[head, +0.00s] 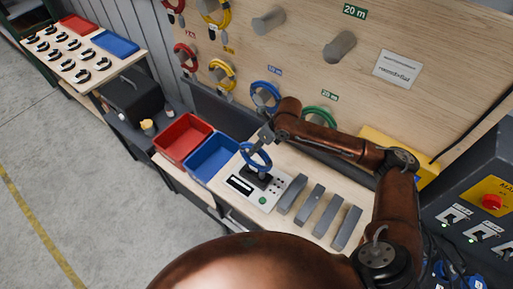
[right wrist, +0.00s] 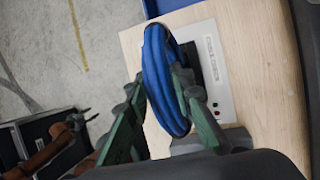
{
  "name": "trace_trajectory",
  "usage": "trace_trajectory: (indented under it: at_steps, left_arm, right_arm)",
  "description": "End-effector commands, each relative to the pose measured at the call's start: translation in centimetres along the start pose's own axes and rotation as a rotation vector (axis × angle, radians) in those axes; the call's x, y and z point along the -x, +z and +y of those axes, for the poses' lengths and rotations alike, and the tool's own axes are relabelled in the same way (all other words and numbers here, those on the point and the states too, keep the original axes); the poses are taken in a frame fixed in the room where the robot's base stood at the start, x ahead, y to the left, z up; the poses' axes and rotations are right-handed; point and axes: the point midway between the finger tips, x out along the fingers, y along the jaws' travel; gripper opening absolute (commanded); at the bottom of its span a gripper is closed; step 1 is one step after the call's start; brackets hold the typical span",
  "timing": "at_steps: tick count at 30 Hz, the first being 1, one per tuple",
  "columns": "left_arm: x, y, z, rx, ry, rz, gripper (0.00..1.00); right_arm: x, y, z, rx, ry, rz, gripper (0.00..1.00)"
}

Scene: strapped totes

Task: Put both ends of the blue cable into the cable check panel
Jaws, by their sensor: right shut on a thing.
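The blue cable (head: 268,156) is a coiled loop, hanging over the cable check panel (head: 240,187). The panel is a white box with a dark display, a black part under the coil and a green button. My right gripper (head: 266,137) is shut on the blue cable at the top of the coil. In the right wrist view the coil (right wrist: 158,75) sits between the green fingers (right wrist: 160,100), in front of the panel (right wrist: 215,75). Both cable ends are hard to make out, and I cannot tell whether the coil touches the panel. A copper arm with a dark end, apparently my left gripper (right wrist: 80,118), shows small at lower left.
A red bin (head: 182,137) and a blue bin (head: 211,158) stand left of the panel. Several grey blocks (head: 310,206) stand right of it. The pegboard (head: 300,65) behind holds coiled cables on pegs. A control box (head: 483,195) stands at the right.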

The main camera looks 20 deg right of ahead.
Motion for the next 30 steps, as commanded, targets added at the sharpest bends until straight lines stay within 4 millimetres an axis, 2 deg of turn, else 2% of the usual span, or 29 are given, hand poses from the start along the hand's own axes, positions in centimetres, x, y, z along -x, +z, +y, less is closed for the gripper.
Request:
trace_trajectory:
  at_steps: [30]
  left_arm:
    - [-0.33, -0.14, 0.01, 0.000, 0.000, 0.002, 0.42]
  right_arm:
    - [-0.50, 0.03, -0.13, 0.002, -0.001, -0.007, 0.00]
